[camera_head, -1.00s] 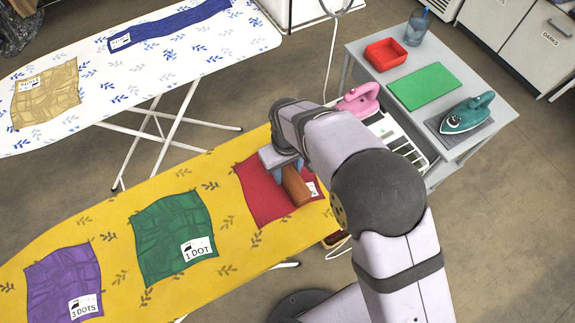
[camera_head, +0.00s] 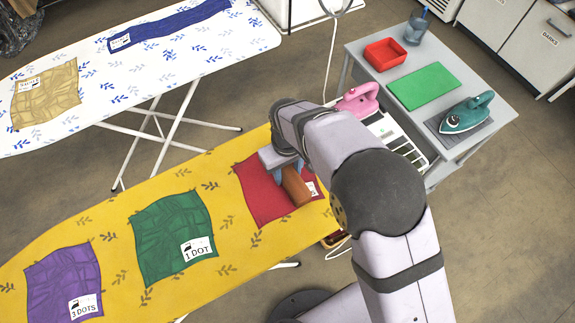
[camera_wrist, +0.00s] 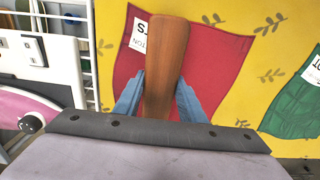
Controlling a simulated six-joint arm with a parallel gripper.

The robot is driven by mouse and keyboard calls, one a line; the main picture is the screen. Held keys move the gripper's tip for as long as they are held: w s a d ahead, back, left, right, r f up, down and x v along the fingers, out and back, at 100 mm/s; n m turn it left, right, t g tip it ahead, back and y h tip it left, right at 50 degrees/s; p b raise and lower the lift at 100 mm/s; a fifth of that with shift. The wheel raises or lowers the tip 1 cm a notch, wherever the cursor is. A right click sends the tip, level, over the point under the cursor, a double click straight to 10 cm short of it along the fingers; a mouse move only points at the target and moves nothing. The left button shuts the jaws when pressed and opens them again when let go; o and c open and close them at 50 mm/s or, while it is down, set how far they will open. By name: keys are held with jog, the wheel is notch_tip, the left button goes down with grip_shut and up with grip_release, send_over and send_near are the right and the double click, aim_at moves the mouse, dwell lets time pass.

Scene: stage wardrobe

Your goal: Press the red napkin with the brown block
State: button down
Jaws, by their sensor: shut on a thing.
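The red napkin (camera_head: 258,198) lies on the yellow ironing board (camera_head: 105,207), with a white label partly visible at its right edge. The brown block (camera_head: 296,187) is over the red napkin. My gripper (camera_wrist: 160,98) is shut on the block, with a blue finger on each side of it in the wrist view. The block (camera_wrist: 167,60) covers the middle of the napkin (camera_wrist: 213,70) there and part of its label (camera_wrist: 141,35). I cannot tell for sure whether the block touches the cloth. My arm hides the napkin's upper right part in the head view.
A green napkin (camera_head: 170,240) and a purple napkin (camera_head: 62,283) lie on the same board. A pink iron (camera_head: 360,98) stands just beyond the board's right end. A grey table (camera_head: 470,145) holds a teal iron (camera_head: 467,113), green mat (camera_head: 425,86) and red tray (camera_head: 386,53).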

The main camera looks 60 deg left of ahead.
dwell(0.4)
jog(key=shift+a+r+p, duration=0.1)
jog(key=shift+r+p, duration=0.45)
jog(key=shift+r, duration=0.05)
jog(key=shift+r+p, duration=1.05)
jog(key=shift+r, duration=0.4)
jog(key=w+r+p, duration=0.5)
jog(key=r+p, duration=0.1)
jog(key=b, duration=0.4)
send_over(305, 170)
jog(key=shift+a+f, duration=0.15)
jog(key=shift+f, duration=1.5)
jog(key=shift+a+f, duration=0.1)
jog(key=shift+f, duration=1.55)
jog(key=shift+f+b, duration=1.2)
jog(key=shift+f, duration=0.55)
jog(key=shift+d+f, duration=0.15)
jog(key=shift+d, duration=0.1)
